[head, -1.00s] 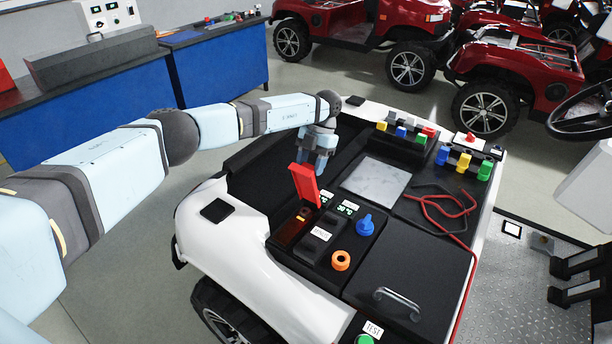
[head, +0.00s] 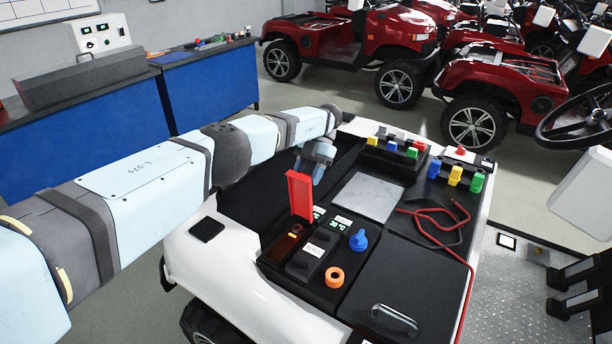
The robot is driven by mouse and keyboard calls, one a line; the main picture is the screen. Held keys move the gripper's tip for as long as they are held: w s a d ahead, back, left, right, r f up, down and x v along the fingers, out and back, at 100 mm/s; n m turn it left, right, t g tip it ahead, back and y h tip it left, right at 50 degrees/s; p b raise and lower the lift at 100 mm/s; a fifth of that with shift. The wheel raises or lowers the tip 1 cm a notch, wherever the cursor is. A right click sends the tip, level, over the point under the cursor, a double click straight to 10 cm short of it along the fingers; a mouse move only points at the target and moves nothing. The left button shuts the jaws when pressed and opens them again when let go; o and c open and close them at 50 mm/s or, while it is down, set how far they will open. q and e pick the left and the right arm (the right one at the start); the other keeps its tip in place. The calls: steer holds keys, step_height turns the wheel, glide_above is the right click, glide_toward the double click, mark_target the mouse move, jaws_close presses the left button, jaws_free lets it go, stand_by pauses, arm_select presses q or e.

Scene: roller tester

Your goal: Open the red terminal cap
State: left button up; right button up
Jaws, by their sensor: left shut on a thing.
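The red terminal cap (head: 300,196) stands raised, nearly upright, on its hinge above the dark terminal block at the rear left of the cart's black panel. A copper-coloured terminal area (head: 289,239) shows uncovered below it. My left gripper (head: 310,178) is behind the cap's upper part, shut on it. The cap partly hides the fingertips, so the exact contact is not visible. My right gripper is not in view.
On the panel are a blue knob (head: 358,240), an orange ring (head: 334,277), a grey plate (head: 367,197) and a black lid with a handle (head: 394,318). Red and black cables (head: 440,219) lie at right. Colored blocks line the far edge.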

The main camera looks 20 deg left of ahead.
arm_select(q)
steer(key=shift+d+f, duration=0.15)
steer(key=shift+f, duration=0.2)
steer(key=o, duration=1.3)
steer(key=shift+f, duration=0.1)
steer(key=shift+w, duration=0.2)
steer(key=r+p, duration=0.4)
steer(key=r, duration=0.3)
steer(key=shift+a+r, duration=0.1)
steer(key=shift+a, duration=0.1)
step_height(320, 180, up, 13)
steer(key=p, duration=0.3)
steer(key=shift+d, duration=0.15)
